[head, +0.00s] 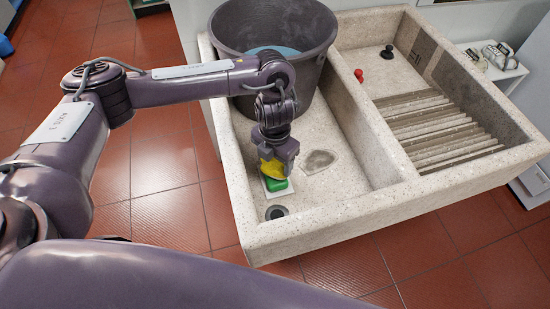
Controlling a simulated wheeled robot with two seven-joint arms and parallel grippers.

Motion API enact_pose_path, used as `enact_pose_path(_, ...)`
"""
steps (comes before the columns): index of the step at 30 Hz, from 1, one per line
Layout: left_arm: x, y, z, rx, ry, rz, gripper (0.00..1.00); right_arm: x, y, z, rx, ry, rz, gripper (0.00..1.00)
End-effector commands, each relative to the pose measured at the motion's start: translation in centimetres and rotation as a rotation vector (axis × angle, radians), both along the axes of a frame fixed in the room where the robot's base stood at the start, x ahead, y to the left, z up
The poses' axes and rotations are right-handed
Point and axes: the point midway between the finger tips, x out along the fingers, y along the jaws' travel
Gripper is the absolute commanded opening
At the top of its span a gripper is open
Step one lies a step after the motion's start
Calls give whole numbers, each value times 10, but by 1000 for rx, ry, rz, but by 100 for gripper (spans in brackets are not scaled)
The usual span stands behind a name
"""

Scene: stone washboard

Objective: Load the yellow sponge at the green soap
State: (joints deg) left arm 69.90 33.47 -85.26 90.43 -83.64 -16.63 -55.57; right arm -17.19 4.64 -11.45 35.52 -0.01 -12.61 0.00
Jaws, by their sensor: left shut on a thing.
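My left gripper (279,158) is in the left basin of the stone washboard (304,207), pointing down. It is shut on the yellow sponge (272,170), which shows just below the fingers. The green soap (276,185) lies on a small white dish (267,193) on the basin floor. The sponge is right over the soap and hides part of it. I cannot tell whether they touch. My right gripper is not in view.
A large grey bucket (228,42) with bluish water (272,50) stands at the back of the left basin. A dark drain (276,212) is near the front. The right basin has ribbed stone (440,130), a red plug (359,75) and a black plug (387,52).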

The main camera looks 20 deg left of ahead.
Motion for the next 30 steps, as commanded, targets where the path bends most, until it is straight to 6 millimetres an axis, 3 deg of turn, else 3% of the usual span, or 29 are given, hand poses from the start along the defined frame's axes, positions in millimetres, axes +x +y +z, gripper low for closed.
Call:
enact_pose_path(1, 0, 0, 9, 0, -1, 0, 48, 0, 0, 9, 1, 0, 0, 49)
enact_pose_path(19, 1, 0, 58, -1, -2, 0, 48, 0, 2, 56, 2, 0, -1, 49)
enact_pose_path(30, 1, 0, 61, -1, -2, 0, 48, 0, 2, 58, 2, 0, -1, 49)
